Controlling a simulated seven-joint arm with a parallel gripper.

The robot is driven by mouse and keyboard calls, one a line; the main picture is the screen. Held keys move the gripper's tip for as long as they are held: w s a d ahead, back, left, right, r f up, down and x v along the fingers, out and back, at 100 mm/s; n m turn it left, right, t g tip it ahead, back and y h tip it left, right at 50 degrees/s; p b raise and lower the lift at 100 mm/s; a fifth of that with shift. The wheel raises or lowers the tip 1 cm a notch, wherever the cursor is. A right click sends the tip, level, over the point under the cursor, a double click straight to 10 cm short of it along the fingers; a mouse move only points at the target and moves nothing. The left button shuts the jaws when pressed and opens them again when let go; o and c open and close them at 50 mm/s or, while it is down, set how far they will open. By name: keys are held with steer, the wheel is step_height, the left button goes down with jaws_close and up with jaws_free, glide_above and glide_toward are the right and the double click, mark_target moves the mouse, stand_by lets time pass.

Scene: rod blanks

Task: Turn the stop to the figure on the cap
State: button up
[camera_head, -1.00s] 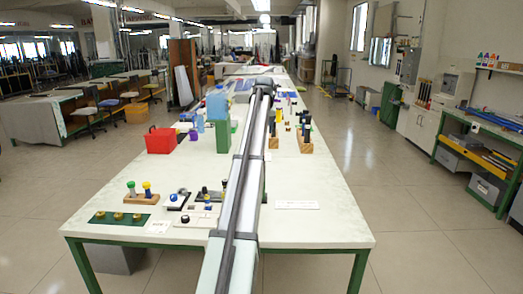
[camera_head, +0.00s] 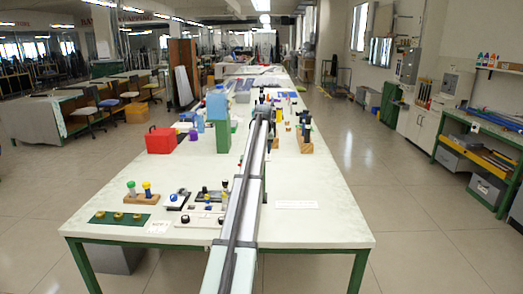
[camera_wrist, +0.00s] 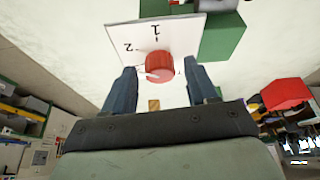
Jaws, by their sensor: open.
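The stop appears to be a red round knob (camera_wrist: 160,67) with a white pointer on its near side, pointing left in the wrist view. Behind it is a white dial plate (camera_wrist: 185,35) with the figures 1 and 2, upside down here; the pointer is not at the 1. My gripper (camera_wrist: 159,70) is open, one finger left and one right of the knob, with gaps visible. In the head view the far arm end (camera_head: 262,109) hides the knob. Green and yellow capped rods (camera_head: 147,188) stand front left; no figure is readable on a cap.
A green block (camera_wrist: 222,38) stands beside the plate. A red box (camera_head: 161,141), a green post (camera_head: 223,137) and a wooden rack (camera_head: 305,146) stand on the pale table (camera_head: 330,228). A green mat with brass rings (camera_head: 119,218) lies front left. The front right is mostly clear.

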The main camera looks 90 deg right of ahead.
steer(key=shift+c, duration=0.4)
steer(key=c, duration=1)
steer(key=shift+m, duration=0.4)
steer(key=m+g, duration=0.1)
steer(key=m, duration=0.1)
steer(key=m+g, duration=0.1)
steer(key=m, duration=0.2)
steer(key=shift+w+d+m+y, duration=0.1)
steer(key=shift+w+m+y, duration=0.1)
steer(key=shift+m+y, duration=0.1)
steer(key=m+g+y, duration=0.1)
steer(key=m+g, duration=0.1)
steer(key=m, duration=0.3)
steer(key=shift+m, duration=0.3)
steer(key=o, duration=1.1)
